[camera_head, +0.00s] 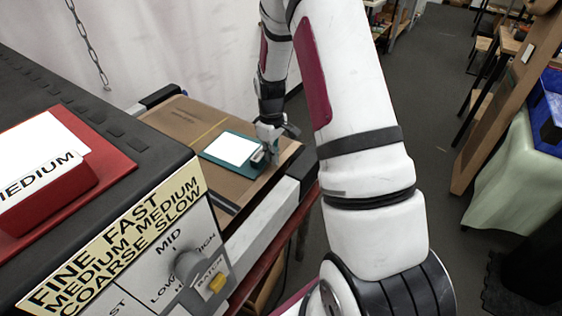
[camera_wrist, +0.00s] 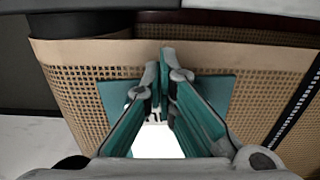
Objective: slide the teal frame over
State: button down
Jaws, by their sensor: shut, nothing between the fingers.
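The teal frame (camera_head: 220,168) lies flat on a brown cardboard-like sheet, with a bright white panel (camera_head: 232,150) inside it. It also shows in the wrist view (camera_wrist: 217,92), behind and to both sides of the fingers. My gripper (camera_head: 270,154) is at the frame's right end in the head view, pointing down. In the wrist view my gripper (camera_wrist: 163,60) has its teal-padded fingers together with nothing between the tips. The fingers hide the middle of the frame; I cannot tell whether they touch it.
The brown sheet (camera_head: 180,118) lies on a long bed beside a dark machine with a knob (camera_head: 190,267) and a lettered panel (camera_head: 112,240). A red block (camera_head: 45,195) sits on the machine. A chain (camera_head: 88,45) hangs at the back. Open floor lies to the right.

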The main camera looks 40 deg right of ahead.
aim_at(239, 148)
jog(key=w+a+b, duration=0.1)
jog(key=w+b, duration=0.1)
jog(key=w, duration=0.2)
jog(key=w+a+b, duration=0.2)
jog(key=w, duration=0.1)
jog(key=w+a+b, duration=0.1)
jog(key=w+b, duration=0.1)
jog(key=w, duration=0.2)
jog(key=shift+w+a+f, duration=0.15)
jog(key=shift+w+f, duration=0.05)
jog(key=shift+w, duration=0.15)
jog(key=shift+w+a+r+b, duration=0.15)
jog(key=shift+w+a+b, duration=0.15)
jog(key=shift+w, duration=0.15)
